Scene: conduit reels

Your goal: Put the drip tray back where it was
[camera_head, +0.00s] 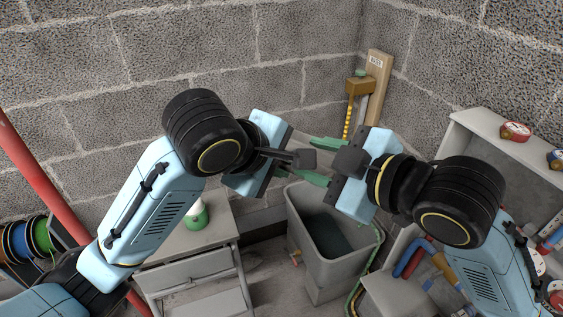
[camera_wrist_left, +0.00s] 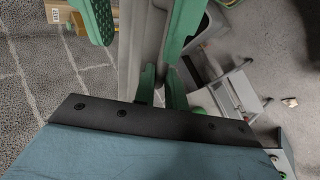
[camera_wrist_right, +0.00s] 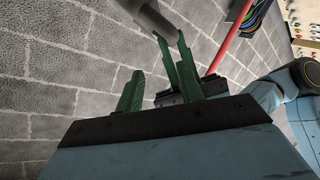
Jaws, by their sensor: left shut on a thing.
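My left gripper (camera_head: 292,158) comes in from the left in the head view. I see no thing I can surely name as the drip tray.
A tall grey open bin (camera_head: 312,262) stands just below the grippers. A drawer cabinet (camera_head: 190,272) with a green-and-white bottle (camera_head: 197,215) is at left. A wooden post (camera_head: 378,90) leans in the wall corner. A grey shelf (camera_head: 480,135) stands right; a red pole (camera_head: 40,165) left.

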